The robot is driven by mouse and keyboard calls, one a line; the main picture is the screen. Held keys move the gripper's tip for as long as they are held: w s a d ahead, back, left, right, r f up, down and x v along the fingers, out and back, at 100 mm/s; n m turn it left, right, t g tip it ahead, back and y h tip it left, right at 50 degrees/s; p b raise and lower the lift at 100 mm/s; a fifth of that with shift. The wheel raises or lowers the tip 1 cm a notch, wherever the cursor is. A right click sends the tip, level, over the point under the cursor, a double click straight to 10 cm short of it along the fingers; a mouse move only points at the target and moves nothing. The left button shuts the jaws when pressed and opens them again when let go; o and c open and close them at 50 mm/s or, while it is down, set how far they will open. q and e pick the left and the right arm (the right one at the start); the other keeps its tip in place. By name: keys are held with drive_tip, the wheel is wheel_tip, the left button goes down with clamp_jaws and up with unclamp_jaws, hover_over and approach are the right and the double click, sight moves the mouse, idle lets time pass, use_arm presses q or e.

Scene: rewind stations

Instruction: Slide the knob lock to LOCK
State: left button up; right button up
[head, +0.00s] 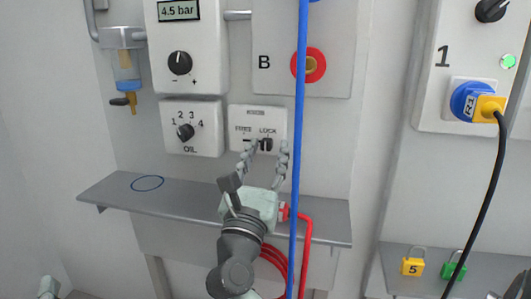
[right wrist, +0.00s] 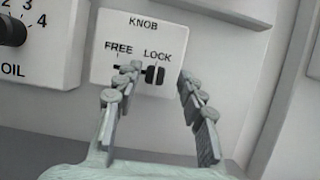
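The knob lock panel (head: 258,116) is a white plate on the wall with the words FREE and LOCK over a dark slot. Its black slider (right wrist: 154,75) sits at the right end of the slot, under LOCK; it also shows in the head view (head: 266,144). My right gripper (head: 266,152) is open in front of the panel. In the right wrist view its fingers stand on both sides of the slider, the left one over the slot near FREE; I cannot tell whether either touches. A small pale part at the bottom left, likely my left gripper (head: 48,287), is mostly cut off.
The OIL dial (head: 186,132) is just left of the panel. A blue hose (head: 298,190) hangs close right of my right gripper. Padlocks (head: 412,266) sit on the right shelf.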

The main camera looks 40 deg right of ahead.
drive_tip(key=v, duration=1.2)
idle(0.4)
